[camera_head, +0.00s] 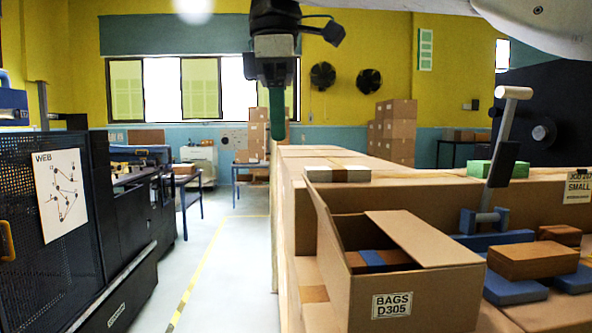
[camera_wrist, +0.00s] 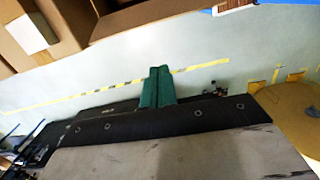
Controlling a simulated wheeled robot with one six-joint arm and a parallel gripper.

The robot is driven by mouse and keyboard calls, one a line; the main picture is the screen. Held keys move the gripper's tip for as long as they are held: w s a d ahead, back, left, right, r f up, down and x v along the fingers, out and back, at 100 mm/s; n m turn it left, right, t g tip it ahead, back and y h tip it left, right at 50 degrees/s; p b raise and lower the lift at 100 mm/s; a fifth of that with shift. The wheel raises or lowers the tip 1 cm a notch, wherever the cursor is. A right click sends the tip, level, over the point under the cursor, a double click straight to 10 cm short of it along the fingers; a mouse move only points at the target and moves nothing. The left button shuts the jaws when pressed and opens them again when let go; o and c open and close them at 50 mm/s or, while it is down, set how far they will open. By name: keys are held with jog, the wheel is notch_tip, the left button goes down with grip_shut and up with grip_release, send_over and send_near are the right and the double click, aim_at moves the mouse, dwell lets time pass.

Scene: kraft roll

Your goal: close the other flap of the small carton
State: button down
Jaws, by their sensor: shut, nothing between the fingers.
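The small carton (camera_head: 410,305), labelled BAGS D305, stands in front at the lower right in the head view. Its left flap (camera_head: 326,240) stands up, leaning slightly outward. Its right flap (camera_head: 425,239) lies slanted over part of the opening. Brown and blue packs show inside through the gap. My gripper (camera_head: 277,118), with green fingers, hangs high, behind and to the left of the carton, touching nothing. Its fingers are together and empty, also in the wrist view (camera_wrist: 157,88). An open box corner (camera_wrist: 60,30) shows at the wrist view's upper left; I cannot tell which box.
A long row of brown cartons (camera_head: 290,210) runs behind the small carton. A white-handled tool (camera_head: 505,130) stands to its right, near blue and brown blocks (camera_head: 535,262). A dark machine (camera_head: 60,220) is on the left. The floor aisle (camera_head: 225,275) between is clear.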

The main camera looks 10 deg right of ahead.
send_over(321, 212)
jog(key=w+a, duration=0.3)
jog(key=shift+f, duration=3.95)
jog(key=shift+s+d, duration=0.1)
jog(key=shift+d, duration=0.1)
jog(key=shift+r, duration=0.1)
